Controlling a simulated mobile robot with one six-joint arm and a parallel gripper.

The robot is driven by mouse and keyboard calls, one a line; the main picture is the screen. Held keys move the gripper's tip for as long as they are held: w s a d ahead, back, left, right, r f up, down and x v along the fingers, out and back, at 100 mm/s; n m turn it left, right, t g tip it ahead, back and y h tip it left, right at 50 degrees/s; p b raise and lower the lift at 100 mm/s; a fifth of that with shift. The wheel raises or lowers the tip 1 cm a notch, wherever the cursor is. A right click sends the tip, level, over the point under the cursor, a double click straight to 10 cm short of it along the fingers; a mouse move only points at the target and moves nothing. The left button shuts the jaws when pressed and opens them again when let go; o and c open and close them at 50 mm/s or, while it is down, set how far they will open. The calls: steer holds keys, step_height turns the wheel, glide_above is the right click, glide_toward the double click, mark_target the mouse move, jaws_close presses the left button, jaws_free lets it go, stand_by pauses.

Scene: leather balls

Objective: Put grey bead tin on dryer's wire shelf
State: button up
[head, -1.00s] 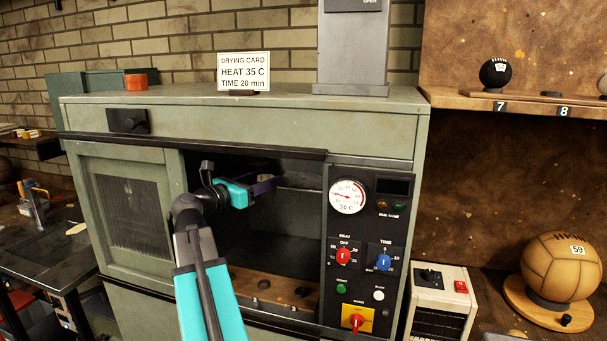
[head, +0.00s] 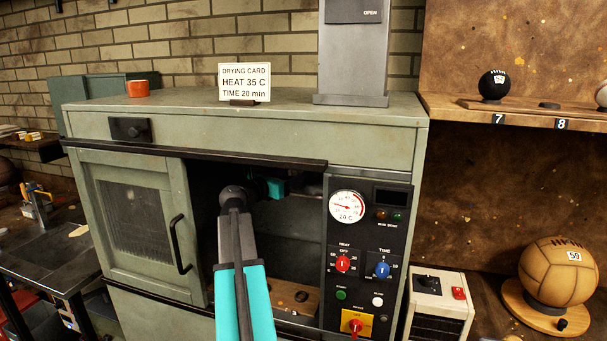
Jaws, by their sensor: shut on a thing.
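The dryer is a green-grey cabinet (head: 270,130) with its front opening uncovered on the right of the door. My arm reaches through this opening. My gripper (head: 303,187) is high inside, near the right wall, shut on what I take to be the grey bead tin. Shadow and my own wrist hide the fingertips, and the tin's outline cannot be made out. The wire shelf shows only as a faint line (head: 308,196) at about gripper height; whether the held thing touches it cannot be told.
The door (head: 135,225) with its black handle stands left of the opening. The control panel (head: 365,260) borders it on the right, and a dark rail (head: 200,152) runs above. The lower chamber has free room above its brown floor (head: 290,296). The drying card (head: 244,83) stands on top.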

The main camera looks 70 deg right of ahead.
steer(key=p+x, duration=0.1)
steer(key=x, duration=0.3)
steer(key=shift+r, duration=0.1)
steer(key=shift+a+f+p, duration=0.1)
steer(key=shift+f+p, duration=0.25)
steer(key=shift+f, duration=0.5)
steer(key=shift+f, duration=0.1)
steer(key=o, duration=1.2)
steer(key=shift+o, duration=0.2)
steer(key=b+v, duration=0.2)
steer(key=v, duration=1)
steer(key=shift+b, duration=0.4)
